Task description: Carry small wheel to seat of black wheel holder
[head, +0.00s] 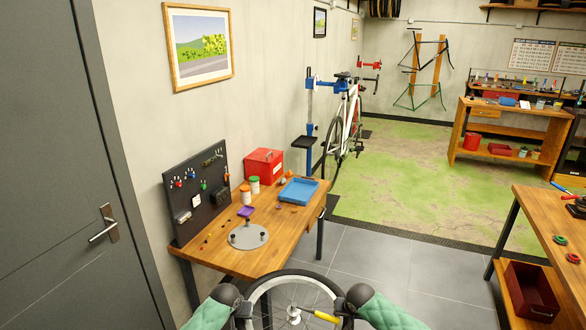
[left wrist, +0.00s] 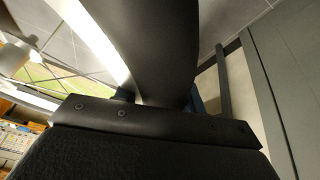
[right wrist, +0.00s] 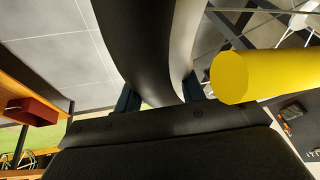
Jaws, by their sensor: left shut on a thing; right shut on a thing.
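The small wheel (head: 294,272), with a black tyre, silver rim and thin spokes, is at the bottom of the head view, in front of the wooden bench. My left gripper (head: 238,297) is shut on its left side and my right gripper (head: 352,297) on its right side. The tyre runs between the jaws in the left wrist view (left wrist: 160,45) and the right wrist view (right wrist: 145,40). A yellow handle (head: 325,316) sits by the hub and shows large in the right wrist view (right wrist: 232,77). I cannot clearly make out the black wheel holder.
The wooden bench (head: 290,240) ahead carries a grey disc (head: 248,236) with pegs, a blue tray (head: 298,190) and a red box (head: 263,166).

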